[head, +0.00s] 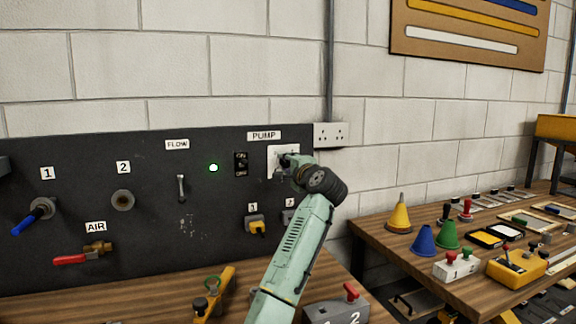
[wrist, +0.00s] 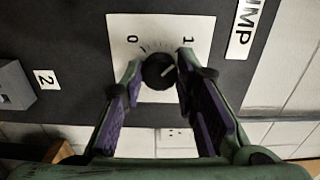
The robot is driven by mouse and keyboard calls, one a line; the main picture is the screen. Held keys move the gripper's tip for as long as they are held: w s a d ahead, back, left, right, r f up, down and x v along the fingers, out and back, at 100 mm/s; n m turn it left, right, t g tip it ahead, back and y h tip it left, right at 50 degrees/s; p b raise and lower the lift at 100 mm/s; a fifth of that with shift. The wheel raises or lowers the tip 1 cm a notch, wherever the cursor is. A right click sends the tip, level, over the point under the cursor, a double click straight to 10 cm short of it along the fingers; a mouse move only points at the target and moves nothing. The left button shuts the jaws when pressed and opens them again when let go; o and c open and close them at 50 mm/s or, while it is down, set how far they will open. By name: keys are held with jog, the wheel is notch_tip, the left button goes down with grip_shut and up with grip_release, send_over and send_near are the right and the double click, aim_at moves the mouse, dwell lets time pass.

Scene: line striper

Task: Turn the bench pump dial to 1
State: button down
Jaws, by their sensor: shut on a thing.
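The pump dial is a round black knob (wrist: 157,71) on a white plate (wrist: 118,28) marked 0 on the left and 1 on the right in the wrist view. A pale line on the knob points right and slightly up, towards the side of the 1. My gripper (wrist: 158,72) has a finger on each side of the knob and is shut on it. In the head view my gripper (head: 287,161) reaches the plate (head: 273,152) under the PUMP label (head: 264,135) and hides most of the dial.
The black panel (head: 140,200) also carries an ON/OFF switch (head: 241,163), a lit green lamp (head: 213,168), a flow lever (head: 181,187) and a yellow plug (head: 256,227). A wall socket (head: 330,134) is right of the plate. Cones and tools crowd the right bench (head: 375,232).

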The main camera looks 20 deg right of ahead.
jog(key=shift+r, duration=0.15)
dwell(0.3)
jog(key=c, duration=1.2)
grip_release()
jog(key=shift+c, duration=0.2)
